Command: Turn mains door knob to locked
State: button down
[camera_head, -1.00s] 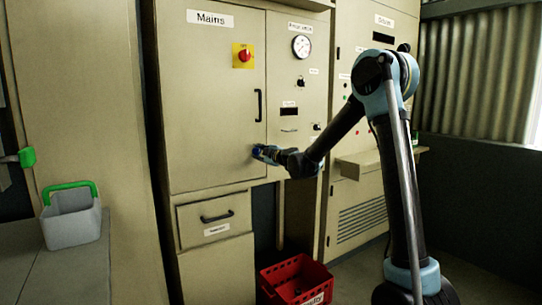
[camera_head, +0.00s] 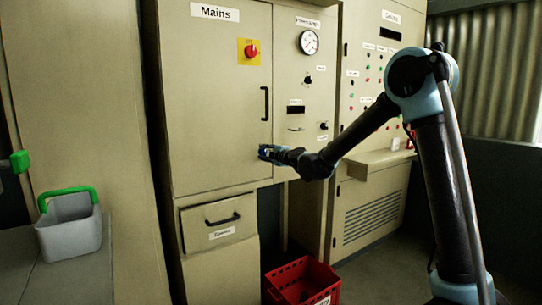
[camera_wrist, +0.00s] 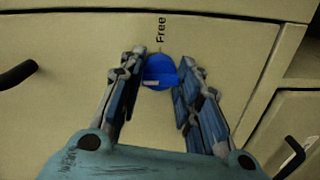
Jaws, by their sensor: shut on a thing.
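The Mains door (camera_head: 215,95) is a closed beige panel with a black vertical handle (camera_head: 266,103). Its blue round knob (camera_wrist: 161,70) sits near the door's lower right corner, and a small pale mark shows on it in the wrist view. The word "Free" (camera_wrist: 162,30) is printed beside the knob with a short line toward it. My gripper (camera_wrist: 160,82) is shut on the knob, one finger on each side. In the head view my gripper (camera_head: 266,153) hides most of the knob. Any "locked" label is not visible.
A red switch (camera_head: 251,51) on a yellow plate is higher on the door. A drawer (camera_head: 222,222) is below. A red crate (camera_head: 300,282) stands on the floor. A grey bin with a green handle (camera_head: 70,225) is at left. Control panels with a gauge (camera_head: 308,42) are at right.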

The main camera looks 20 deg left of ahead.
jog(key=c, duration=1.2)
grip_release()
jog(key=shift+o, duration=0.2)
jog(key=f+v, duration=0.1)
jog(key=v, duration=1)
jog(key=shift+s+d+r, duration=0.2)
jog(key=shift+d+r, duration=0.2)
